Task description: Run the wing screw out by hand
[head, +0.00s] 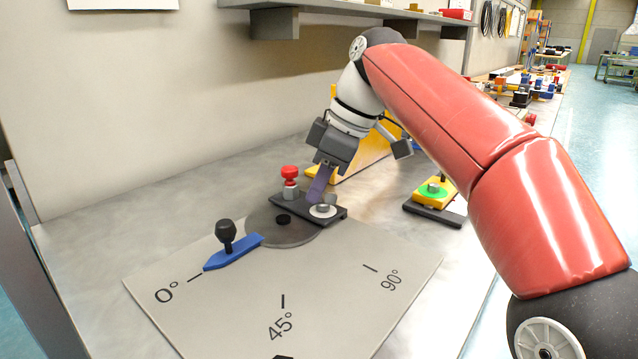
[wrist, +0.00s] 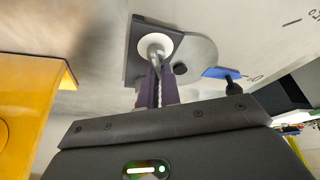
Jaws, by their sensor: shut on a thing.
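The wing screw (head: 325,206) is a small silver piece at the right end of a dark plate (head: 336,216), on a pale round washer. In the wrist view the screw (wrist: 156,45) shows as a bright metal piece on a white disc. My gripper (head: 317,196) reaches down over it from above, with purple fingers. In the wrist view my gripper (wrist: 155,72) is shut on the screw's wing, and the fingers hide part of it.
A red-topped knob (head: 289,174) stands close left of my gripper on the dark plate. A blue pointer with a black knob (head: 227,232) lies near the 0° mark. A yellow bracket (head: 362,150) stands behind. A yellow-green block (head: 434,190) sits to the right.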

